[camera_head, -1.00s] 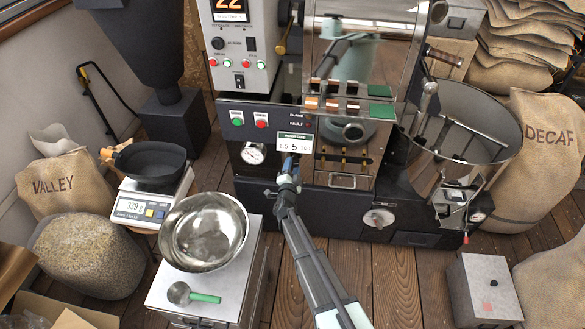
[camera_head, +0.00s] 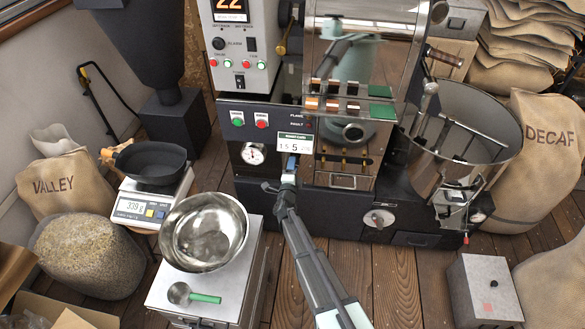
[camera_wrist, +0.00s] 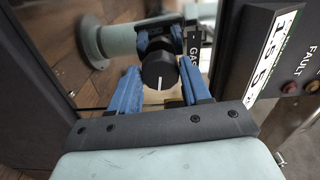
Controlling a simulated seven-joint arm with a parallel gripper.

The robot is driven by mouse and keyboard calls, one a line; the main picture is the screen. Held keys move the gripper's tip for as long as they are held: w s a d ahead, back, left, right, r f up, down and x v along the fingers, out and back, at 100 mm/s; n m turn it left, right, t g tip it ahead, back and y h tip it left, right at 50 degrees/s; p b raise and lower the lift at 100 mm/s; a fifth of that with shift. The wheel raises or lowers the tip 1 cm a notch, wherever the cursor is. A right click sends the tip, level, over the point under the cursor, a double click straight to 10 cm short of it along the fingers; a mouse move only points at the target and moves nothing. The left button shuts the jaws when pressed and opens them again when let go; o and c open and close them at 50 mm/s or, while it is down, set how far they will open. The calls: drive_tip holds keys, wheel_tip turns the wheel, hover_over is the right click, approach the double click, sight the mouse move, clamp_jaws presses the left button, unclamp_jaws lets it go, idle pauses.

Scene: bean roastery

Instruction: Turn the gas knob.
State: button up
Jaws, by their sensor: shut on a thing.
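The gas knob (camera_wrist: 160,72) is round and black with a white pointer line. In the wrist view it sits between the two blue fingertips, and the line points almost straight down the picture. My gripper (camera_wrist: 161,82) is shut on the knob, one finger at each side. In the head view my gripper (camera_head: 291,165) reaches the front of the roaster (camera_head: 340,205), just below a white number card (camera_head: 295,143). The knob itself is hidden by the gripper there. A label starting "GA" shows partly beside the knob in the wrist view.
A round dial gauge (camera_head: 253,153) is left of my gripper, below green and red buttons. Shiny steel behind the knob mirrors my gripper. A steel bowl (camera_head: 204,232) and a green-handled scoop (camera_head: 190,295) sit on a cabinet at lower left.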

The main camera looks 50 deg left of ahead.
idle(0.3)
drive_tip(key=o, duration=1.1)
drive_tip(key=shift+c, duration=0.2)
drive_tip(key=shift+d, duration=0.1)
drive_tip(key=v, duration=1.3)
drive_tip(key=shift+s+d, duration=0.2)
drive_tip(key=shift+s, duration=0.05)
